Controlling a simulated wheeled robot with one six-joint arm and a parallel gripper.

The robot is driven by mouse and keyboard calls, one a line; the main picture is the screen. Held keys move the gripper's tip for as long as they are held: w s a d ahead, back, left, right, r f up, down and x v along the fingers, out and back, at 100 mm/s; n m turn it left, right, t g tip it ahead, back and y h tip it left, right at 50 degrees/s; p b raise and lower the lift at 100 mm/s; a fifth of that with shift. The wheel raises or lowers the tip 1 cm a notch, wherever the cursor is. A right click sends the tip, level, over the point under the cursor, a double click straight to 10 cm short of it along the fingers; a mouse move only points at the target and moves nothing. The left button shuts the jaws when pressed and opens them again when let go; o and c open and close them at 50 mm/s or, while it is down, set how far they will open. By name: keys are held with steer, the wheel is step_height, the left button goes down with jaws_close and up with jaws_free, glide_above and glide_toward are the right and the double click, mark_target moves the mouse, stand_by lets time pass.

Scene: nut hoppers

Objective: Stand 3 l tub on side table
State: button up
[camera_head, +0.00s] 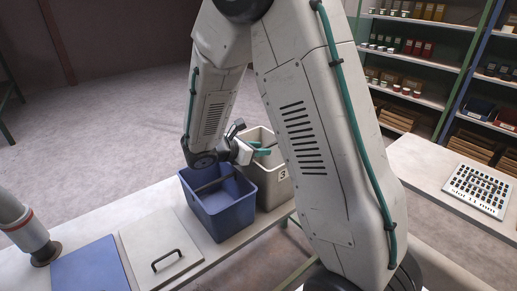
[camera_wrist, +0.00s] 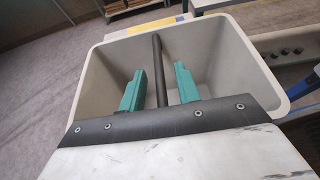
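The cream tub (camera_head: 275,185) marked 3 stands upright on the bench, right behind the blue tub, partly hidden by my arm. In the wrist view the cream tub (camera_wrist: 92,85) is seen from above, with a dark handle bar (camera_wrist: 157,55) across its mouth. My gripper (camera_head: 262,147) is at the tub's mouth. In the wrist view my gripper (camera_wrist: 160,70) has its green fingers on either side of the bar, with gaps showing on both sides. A pale table (camera_head: 415,160) stands at the right; I cannot tell whether it is the side table.
A blue tub (camera_head: 225,218) with a dark handle stands close in front of the cream one. A pale lid with a handle (camera_head: 160,245) and a blue panel (camera_head: 92,270) lie on the bench. A perforated tray (camera_head: 478,190) lies on the right table, with free room left of it.

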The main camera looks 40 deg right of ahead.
steer(key=shift+r, duration=0.1)
steer(key=shift+a+r, duration=0.15)
steer(key=shift+a, duration=0.1)
steer(key=v, duration=1.1)
steer(key=shift+s, duration=0.1)
steer(key=s+a+r+m+y, duration=0.1)
steer(key=s+r+m+y, duration=0.2)
steer(key=s+m, duration=0.3)
steer(key=s+a+r+m+y, duration=0.1)
steer(key=s+r+m+y, duration=0.2)
steer(key=s+m+y, duration=0.3)
steer(key=s+a+r+m+t+y, duration=0.1)
steer(key=s+m, duration=0.5)
steer(key=s, duration=0.8)
step_height(320, 180, up, 2)
steer(key=a+y, duration=0.1)
steer(key=y, duration=0.2)
steer(key=shift+y, duration=0.3)
